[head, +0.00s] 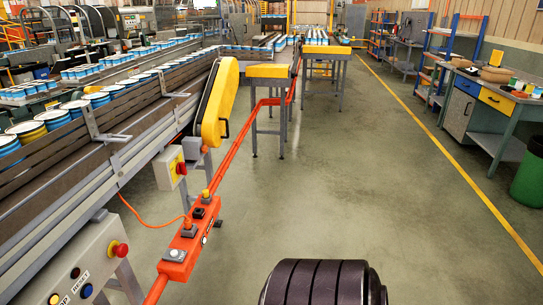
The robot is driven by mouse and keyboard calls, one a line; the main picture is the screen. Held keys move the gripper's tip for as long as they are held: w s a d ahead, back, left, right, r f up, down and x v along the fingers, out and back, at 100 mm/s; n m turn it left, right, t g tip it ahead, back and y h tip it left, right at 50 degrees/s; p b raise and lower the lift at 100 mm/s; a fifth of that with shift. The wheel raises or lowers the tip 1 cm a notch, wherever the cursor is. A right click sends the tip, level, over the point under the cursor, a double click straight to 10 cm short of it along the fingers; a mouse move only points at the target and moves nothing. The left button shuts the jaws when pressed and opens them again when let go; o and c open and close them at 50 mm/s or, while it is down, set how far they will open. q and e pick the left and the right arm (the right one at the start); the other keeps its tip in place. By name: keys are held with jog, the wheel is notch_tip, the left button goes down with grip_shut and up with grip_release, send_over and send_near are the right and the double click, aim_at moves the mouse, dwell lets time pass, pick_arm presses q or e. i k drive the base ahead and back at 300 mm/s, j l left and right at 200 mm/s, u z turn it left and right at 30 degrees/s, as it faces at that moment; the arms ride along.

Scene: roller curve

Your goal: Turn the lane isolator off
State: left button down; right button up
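A small light box with a yellow face and a red knob (181,169) is mounted beside the conveyor on the left; it looks like the lane isolator, but its label and on or off position are too small to read. An orange switch box (181,250) with a black switch and a yellow button sits on the orange rail below it. A grey control panel (80,268) with a red mushroom button (119,249) and several smaller buttons stands at the lower left. Neither of my grippers is in view.
The conveyor (120,130) carries rows of cans along the left. A yellow guard (215,103) and the orange rail (236,148) border the floor. Open floor (340,190) lies in the middle. A workbench (495,100) and green bin (529,175) stand on the right.

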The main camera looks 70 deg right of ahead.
aim_at(181, 168)
jog(key=z, duration=1.7)
jog(key=u, duration=0.35)
jog(key=i+l+u, duration=0.35)
jog(key=l+u, duration=0.2)
jog(key=i+l+u, duration=0.25)
jog(key=k+l, duration=0.1)
